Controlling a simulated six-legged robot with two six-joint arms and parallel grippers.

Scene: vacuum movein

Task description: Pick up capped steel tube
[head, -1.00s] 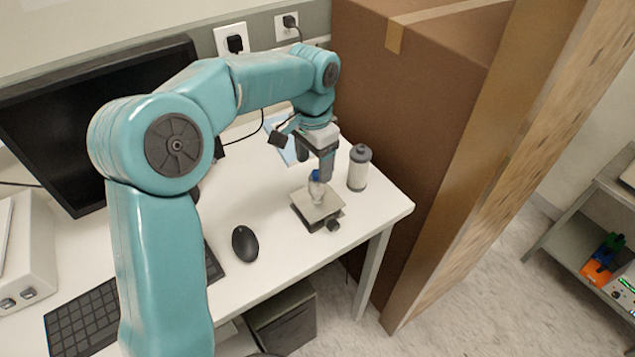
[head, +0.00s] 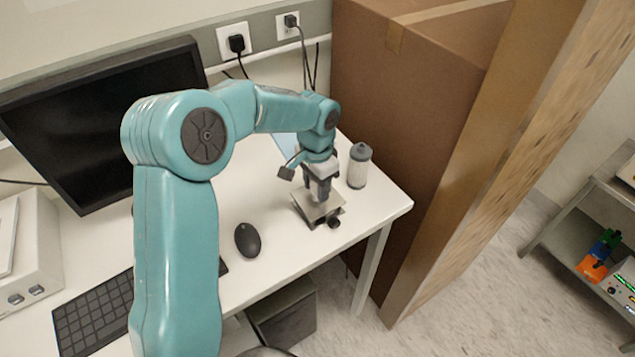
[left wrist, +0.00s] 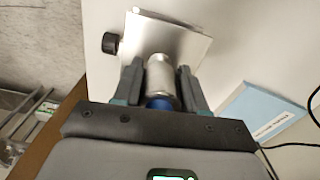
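The capped steel tube (left wrist: 160,75) is a short silver cylinder with a blue cap, seen in the left wrist view. It stands on a square metal stand with a black knob (left wrist: 195,42); the stand also shows in the head view (head: 329,211). My left gripper (left wrist: 161,82) is down over the tube, with one finger on each side. The fingers look open, with only narrow gaps to the tube; contact is hard to make out. In the head view my left gripper (head: 319,192) hides most of the tube. My right gripper is not in view.
A grey-capped white bottle (head: 358,167) stands close behind and right of the stand. A large cardboard box (head: 415,120) rises beyond the table's right edge. A black mouse (head: 247,240), a keyboard (head: 95,312) and a monitor (head: 105,120) are to the left. A light-blue booklet (left wrist: 262,110) lies nearby.

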